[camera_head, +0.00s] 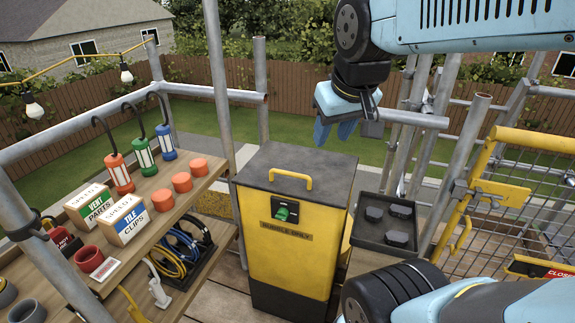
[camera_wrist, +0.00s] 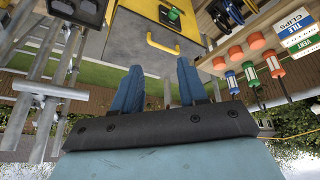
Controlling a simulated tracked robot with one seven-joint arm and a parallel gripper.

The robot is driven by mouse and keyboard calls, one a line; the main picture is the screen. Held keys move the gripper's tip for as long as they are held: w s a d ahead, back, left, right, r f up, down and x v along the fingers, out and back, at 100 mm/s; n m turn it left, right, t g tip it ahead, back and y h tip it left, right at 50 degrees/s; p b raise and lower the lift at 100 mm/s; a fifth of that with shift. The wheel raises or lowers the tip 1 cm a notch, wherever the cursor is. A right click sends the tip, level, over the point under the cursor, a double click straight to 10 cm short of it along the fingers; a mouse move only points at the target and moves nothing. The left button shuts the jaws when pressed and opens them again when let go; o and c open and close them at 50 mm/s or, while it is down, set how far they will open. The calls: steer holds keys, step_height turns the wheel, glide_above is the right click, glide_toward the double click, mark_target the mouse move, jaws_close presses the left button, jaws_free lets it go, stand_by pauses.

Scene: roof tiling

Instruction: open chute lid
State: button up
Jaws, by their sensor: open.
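The rubble chute is a yellow bin (camera_head: 290,243) marked "RUBBLE ONLY", standing in the middle of the head view. Its dark grey lid (camera_head: 310,160) lies flat and shut on top. A yellow handle (camera_head: 291,180) stands on the lid near the front edge, and a green latch knob (camera_head: 284,210) is on the front face below it. My gripper (camera_head: 336,130) hangs above and behind the lid's right side, blue fingers apart and empty. In the wrist view, the open fingers (camera_wrist: 160,85) point toward the lid, with the handle (camera_wrist: 174,45) beyond them, not touching.
A wooden shelf (camera_head: 150,215) at left holds lanterns, orange caps, boxes and coiled cables. A dark tray (camera_head: 386,232) with several black pieces stands right of the bin. Scaffold poles (camera_head: 220,80) rise behind and beside it. A yellow mesh gate (camera_head: 510,205) is at far right.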

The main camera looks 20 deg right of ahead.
steer(key=w+f+n+g, duration=0.1)
steer(key=w+f+n, duration=0.15)
steer(key=w, duration=0.45)
steer(key=w+f+n+g, duration=0.1)
steer(key=w+f+n, duration=0.15)
steer(key=w, duration=0.35)
steer(key=n+g+h, duration=0.1)
steer(key=n, duration=0.4)
glide_toward(291, 174)
steer(key=x, duration=0.8)
steer(key=shift+w+d+f, duration=0.1)
steer(key=shift+w+d, duration=0.05)
jaws_close()
